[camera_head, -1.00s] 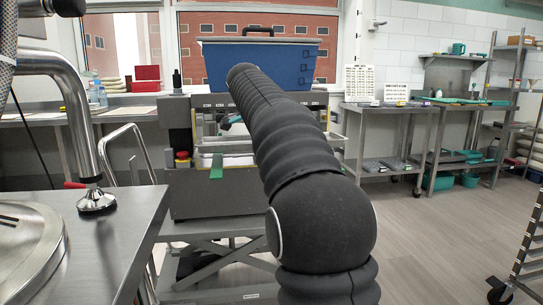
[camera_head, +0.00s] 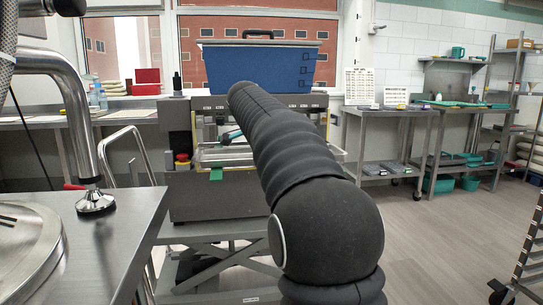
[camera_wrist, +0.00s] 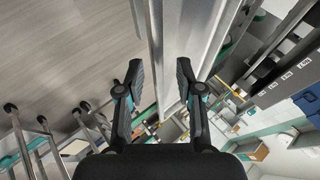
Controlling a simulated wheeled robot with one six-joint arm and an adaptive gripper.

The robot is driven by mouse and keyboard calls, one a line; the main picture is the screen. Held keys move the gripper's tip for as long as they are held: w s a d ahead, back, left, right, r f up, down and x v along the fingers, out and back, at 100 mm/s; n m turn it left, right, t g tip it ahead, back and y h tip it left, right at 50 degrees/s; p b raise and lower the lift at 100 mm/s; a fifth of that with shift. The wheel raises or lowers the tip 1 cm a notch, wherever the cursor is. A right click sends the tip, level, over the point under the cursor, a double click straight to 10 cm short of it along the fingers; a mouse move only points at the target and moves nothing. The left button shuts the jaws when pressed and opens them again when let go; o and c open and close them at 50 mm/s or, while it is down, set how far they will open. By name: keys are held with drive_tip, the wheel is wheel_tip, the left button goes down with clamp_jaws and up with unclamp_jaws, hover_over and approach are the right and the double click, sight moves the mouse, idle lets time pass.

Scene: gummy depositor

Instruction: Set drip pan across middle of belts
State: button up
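The drip pan, a long pale metal tray, lies between my gripper's fingers in the wrist view (camera_wrist: 170,30) and runs away from them up the picture. In the head view its left part (camera_head: 225,157) spans the front of the grey depositor machine (camera_head: 240,195), and a rim shows right of my arm. My gripper (camera_wrist: 160,65) has its fingers on either side of the pan's metal; the exact contact is hard to see. In the head view the gripper's teal-marked part (camera_head: 231,135) shows just above the pan. Most of the belts are hidden; a green strip (camera_head: 216,174) shows below the pan.
A blue hopper (camera_head: 260,68) sits on top of the machine. A steel table (camera_head: 100,240) stands at the near left, and steel side tables (camera_head: 385,112) are at the right. A rack (camera_head: 525,255) stands at the right edge.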

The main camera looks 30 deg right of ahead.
drive_tip(key=v, duration=1.1)
drive_tip(key=shift+s+a+r, duration=0.2)
drive_tip(key=shift+a+r, duration=0.05)
drive_tip(key=s+a+f+n+y, duration=0.2)
drive_tip(key=s+a+f+n, duration=0.2)
drive_tip(key=s+f+n, duration=0.3)
drive_tip(key=s+a+f+n+y, duration=0.2)
drive_tip(key=s+a+f+n, duration=0.3)
drive_tip(key=s+f, duration=0.8)
drive_tip(key=s+a+f+n+y, duration=0.2)
drive_tip(key=s+a+f+n, duration=0.2)
drive_tip(key=s+f+n, duration=0.5)
drive_tip(key=s+n, duration=0.1)
drive_tip(key=s, duration=0.2)
drive_tip(key=shift+f+n, duration=0.3)
drive_tip(key=shift+f, duration=0.1)
drive_tip(key=shift+s+a, duration=0.1)
drive_tip(key=shift+s, duration=0.05)
